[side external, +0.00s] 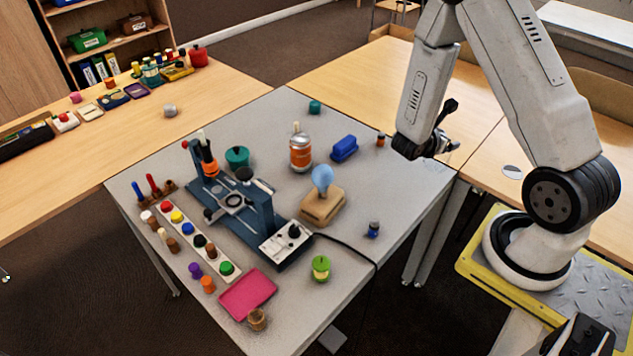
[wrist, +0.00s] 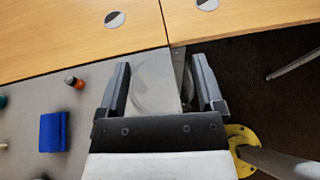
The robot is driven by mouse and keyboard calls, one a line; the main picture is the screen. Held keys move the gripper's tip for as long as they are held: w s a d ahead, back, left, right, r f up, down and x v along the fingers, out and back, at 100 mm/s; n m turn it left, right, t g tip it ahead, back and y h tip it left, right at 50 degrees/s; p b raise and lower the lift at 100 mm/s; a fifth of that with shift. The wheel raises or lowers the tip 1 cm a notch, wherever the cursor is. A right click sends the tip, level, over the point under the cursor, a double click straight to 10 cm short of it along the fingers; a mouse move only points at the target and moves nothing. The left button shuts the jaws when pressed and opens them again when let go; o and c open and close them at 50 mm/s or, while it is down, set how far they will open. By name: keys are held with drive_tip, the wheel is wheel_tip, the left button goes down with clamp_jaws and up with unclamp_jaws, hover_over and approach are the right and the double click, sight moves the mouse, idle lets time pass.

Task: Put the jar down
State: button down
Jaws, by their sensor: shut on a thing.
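My gripper (side external: 453,128) is raised over the right corner of the grey table, close to the wooden tables. In the wrist view its two black fingers (wrist: 162,70) stand apart with a faint, clear, rounded outline between them, which I take as the see-through jar (wrist: 147,95). The jaws are shut on it. The grey tabletop and its corner show through and around it. The jar is too faint to make out in the side view, and I cannot tell its tilt.
The grey table (side external: 420,185) has bare surface near its right corner. A blue block (side external: 344,148), a small orange-and-black piece (side external: 381,140), a small blue piece (side external: 373,230) and an orange-and-silver container (side external: 301,153) stand nearby. A blue device (side external: 245,208) occupies the middle. Dark floor lies beyond the edge.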

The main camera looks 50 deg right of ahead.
drive_tip(key=w+d+f, duration=0.6)
drive_tip(key=w+f, duration=0.2)
drive_tip(key=w, duration=0.1)
drive_tip(key=shift+d+f, duration=0.15)
drive_tip(key=shift+d, duration=0.2)
drive_tip(key=shift+w+d+f, duration=0.1)
drive_tip(key=shift+f, duration=0.85)
drive_tip(key=shift+w+d+f, duration=0.1)
drive_tip(key=shift+f, duration=0.8)
drive_tip(key=shift+f, duration=0.1)
unclamp_jaws()
drive_tip(key=shift+a, duration=0.1)
